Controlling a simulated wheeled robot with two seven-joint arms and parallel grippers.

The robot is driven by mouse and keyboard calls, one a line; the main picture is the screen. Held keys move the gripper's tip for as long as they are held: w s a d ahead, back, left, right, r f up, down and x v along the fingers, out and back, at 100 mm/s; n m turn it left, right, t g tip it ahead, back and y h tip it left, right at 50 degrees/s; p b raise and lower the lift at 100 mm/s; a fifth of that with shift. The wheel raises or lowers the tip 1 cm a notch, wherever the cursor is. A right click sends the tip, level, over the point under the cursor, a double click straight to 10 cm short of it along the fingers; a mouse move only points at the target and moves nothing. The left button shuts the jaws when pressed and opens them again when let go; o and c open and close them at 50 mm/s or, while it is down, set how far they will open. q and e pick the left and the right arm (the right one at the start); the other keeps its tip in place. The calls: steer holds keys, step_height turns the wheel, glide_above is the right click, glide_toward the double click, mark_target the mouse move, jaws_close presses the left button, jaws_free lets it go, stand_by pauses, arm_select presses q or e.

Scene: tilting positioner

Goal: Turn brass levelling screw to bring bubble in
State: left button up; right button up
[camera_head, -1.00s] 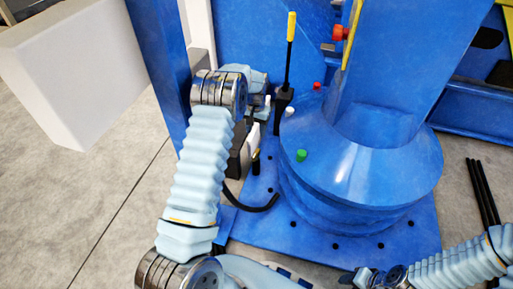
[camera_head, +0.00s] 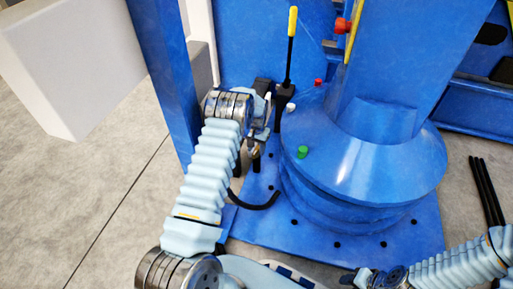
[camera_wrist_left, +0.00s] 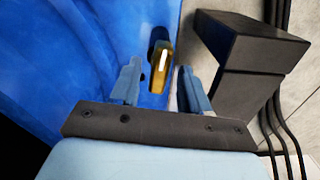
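The brass levelling screw (camera_wrist_left: 162,68) shows in the left wrist view, a rounded brass piece with a bright highlight and a black end. My left gripper (camera_wrist_left: 160,88) is open, one finger on each side of the screw's line, with visible gaps to both. In the head view my left gripper (camera_head: 257,141) points down by the blue base plate, and the wrist and fingers mostly hide the screw. I cannot make out a bubble or level vial. My right gripper (camera_head: 366,278) is low at the right, too small to tell its opening.
A large blue round pedestal (camera_head: 350,180) stands right of my left gripper, with red, white and green buttons. A black lever with a yellow grip (camera_head: 292,22) rises behind. A black block (camera_wrist_left: 245,50) stands close right of the fingers. A blue post (camera_head: 165,70) stands left.

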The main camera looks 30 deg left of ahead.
arm_select(q)
jaws_close()
steer(key=shift+f+m+b, duration=0.2)
steer(key=shift+m+b, duration=0.35)
steer(key=shift+m, duration=0.05)
steer(key=shift+r+m, duration=0.15)
steer(key=shift+m, duration=0.55)
steer(key=shift+o, duration=0.5)
jaws_free()
